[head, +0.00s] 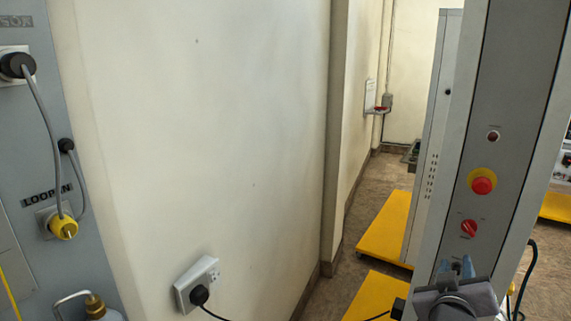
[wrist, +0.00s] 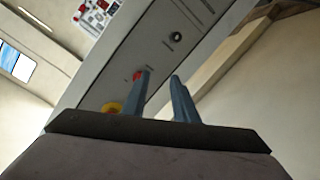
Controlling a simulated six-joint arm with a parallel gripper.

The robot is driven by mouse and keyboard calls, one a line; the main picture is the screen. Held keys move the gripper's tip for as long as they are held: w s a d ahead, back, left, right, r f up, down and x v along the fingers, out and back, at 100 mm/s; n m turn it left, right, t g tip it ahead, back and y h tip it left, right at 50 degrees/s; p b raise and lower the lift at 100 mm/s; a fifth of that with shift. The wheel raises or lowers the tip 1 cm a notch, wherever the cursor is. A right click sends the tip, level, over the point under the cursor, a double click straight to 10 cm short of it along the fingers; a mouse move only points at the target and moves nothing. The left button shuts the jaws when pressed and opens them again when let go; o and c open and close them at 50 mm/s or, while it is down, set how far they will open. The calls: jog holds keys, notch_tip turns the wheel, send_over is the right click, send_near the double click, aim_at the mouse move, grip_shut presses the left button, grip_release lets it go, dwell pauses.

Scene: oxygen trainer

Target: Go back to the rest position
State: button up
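My gripper (head: 456,268) shows at the bottom right of the head view, in front of the lower part of a grey cabinet (head: 500,120). In the wrist view my gripper (wrist: 164,95) has its two grey-blue fingers apart, with a gap between them and nothing held. The cabinet panel (wrist: 150,50) lies behind the fingers in the wrist view. A red rotary switch (head: 469,228) and a red emergency stop button (head: 482,182) on a yellow ring are on the cabinet, above the gripper in the head view.
A grey panel (head: 25,150) with plugs and cables stands at the left. A wall socket (head: 197,284) with a black plug is low on the pale wall. Yellow bases (head: 385,230) stand on the brown floor. Open air lies between the wall and my gripper.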

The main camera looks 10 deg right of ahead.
jog(key=s+a+f+m+g+y, duration=0.2)
jog(key=s+a+f+g+y, duration=0.15)
jog(key=f, duration=0.35)
jog(key=s+a+f+m+g+y, duration=0.1)
jog(key=s+a+f+g+y, duration=0.15)
jog(key=a+f, duration=0.3)
jog(key=s+a+f+m+g+y, duration=0.2)
jog(key=s+a+f+y, duration=0.15)
jog(key=f, duration=0.35)
jog(key=s+a+f+n+g+y, duration=0.1)
jog(key=a+f+n, duration=0.1)
jog(key=a, duration=0.6)
jog(key=s+a+f+n+g, duration=0.1)
jog(key=a+f+n+g, duration=0.1)
jog(key=a+n, duration=0.3)
jog(key=a+f, duration=0.1)
jog(key=a, duration=0.3)
jog(key=shift+a+g+y, duration=0.25)
jog(key=shift+g+y, duration=0.05)
jog(key=shift+y, duration=0.05)
